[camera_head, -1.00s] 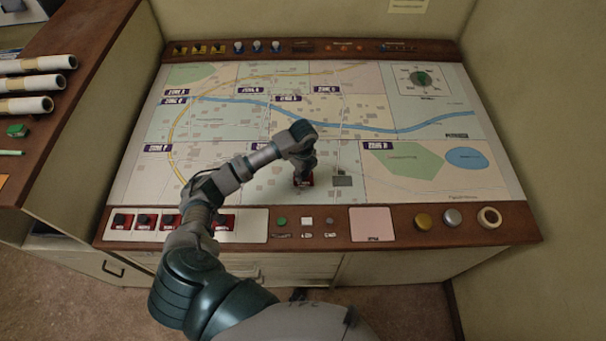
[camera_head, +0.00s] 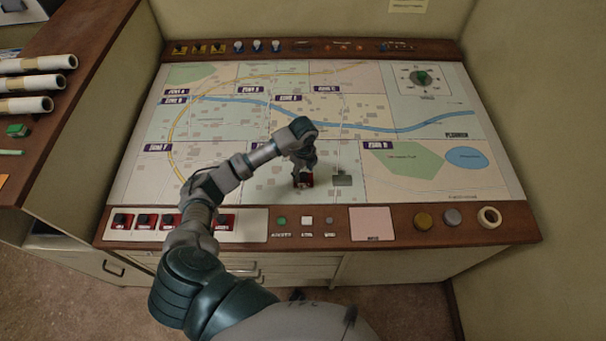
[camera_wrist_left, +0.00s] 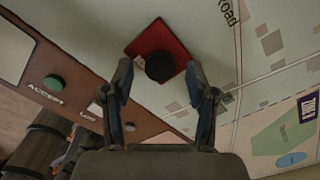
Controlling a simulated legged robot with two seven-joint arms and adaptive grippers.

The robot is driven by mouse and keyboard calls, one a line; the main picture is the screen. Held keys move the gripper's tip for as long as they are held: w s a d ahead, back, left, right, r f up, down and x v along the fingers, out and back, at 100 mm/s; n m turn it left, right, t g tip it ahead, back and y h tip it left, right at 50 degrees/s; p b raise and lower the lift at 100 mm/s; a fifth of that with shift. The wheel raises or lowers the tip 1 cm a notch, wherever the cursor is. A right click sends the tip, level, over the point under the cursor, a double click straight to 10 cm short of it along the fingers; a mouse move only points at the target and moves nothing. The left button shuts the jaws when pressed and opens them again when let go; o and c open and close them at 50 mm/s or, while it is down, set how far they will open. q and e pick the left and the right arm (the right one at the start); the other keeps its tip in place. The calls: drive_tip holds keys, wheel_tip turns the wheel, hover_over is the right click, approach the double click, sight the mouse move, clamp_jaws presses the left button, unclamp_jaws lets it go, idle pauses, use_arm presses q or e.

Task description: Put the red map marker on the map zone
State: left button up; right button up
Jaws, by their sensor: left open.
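A red map marker (camera_head: 304,182) with a round black knob sits on the lower middle of the map zone board (camera_head: 225,135), left of a small grey block. In the left wrist view the same red marker (camera_wrist_left: 160,48) lies flat on the map, just beyond the fingertips. My left gripper (camera_head: 303,168) is directly above the marker. Its two fingers (camera_wrist_left: 158,82) are spread apart with the black knob between and ahead of their tips, and nothing is gripped. My right gripper is not in view.
Several more red markers (camera_head: 145,222) stand in a white strip at the console's front left. Front buttons (camera_head: 307,221), a pink panel (camera_head: 372,224) and round knobs (camera_head: 423,221) line the wooden edge. Rolled papers (camera_head: 30,85) lie on the left shelf. The map's right side is clear.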

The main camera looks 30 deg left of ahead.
sight(303, 175)
use_arm(q)
wheel_tip(303, 175, up, 10)
drive_tip(key=shift+b, duration=0.3)
drive_tip(key=shift+f, duration=0.1)
idle(0.3)
